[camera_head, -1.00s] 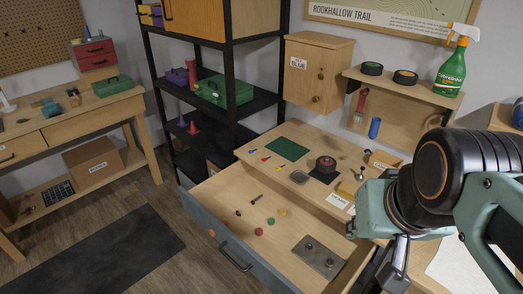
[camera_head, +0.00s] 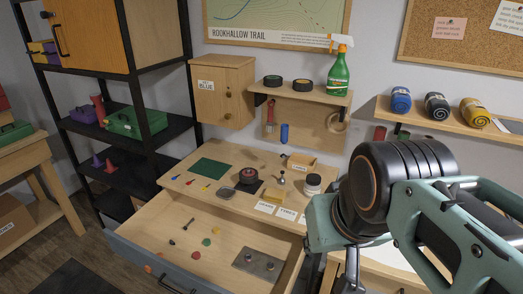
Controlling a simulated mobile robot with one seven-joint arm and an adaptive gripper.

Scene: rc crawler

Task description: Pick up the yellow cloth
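A rolled yellow cloth (camera_head: 474,112) lies at the right of a row of rolled cloths on a wall shelf at the right of the head view. Its rolled end faces me. My arm stands in the right foreground, below and in front of that shelf. Only part of my gripper (camera_head: 347,272) shows, low in the picture below the teal link. Its fingertips are not clear, so I cannot tell whether it is open or shut. It is well apart from the yellow cloth.
A dark rolled cloth (camera_head: 437,106) and a blue one (camera_head: 400,100) lie left of the yellow cloth on the wooden shelf (camera_head: 384,110). A green spray bottle (camera_head: 339,75) stands on another shelf. An open drawer (camera_head: 205,240) juts out below the workbench (camera_head: 225,160).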

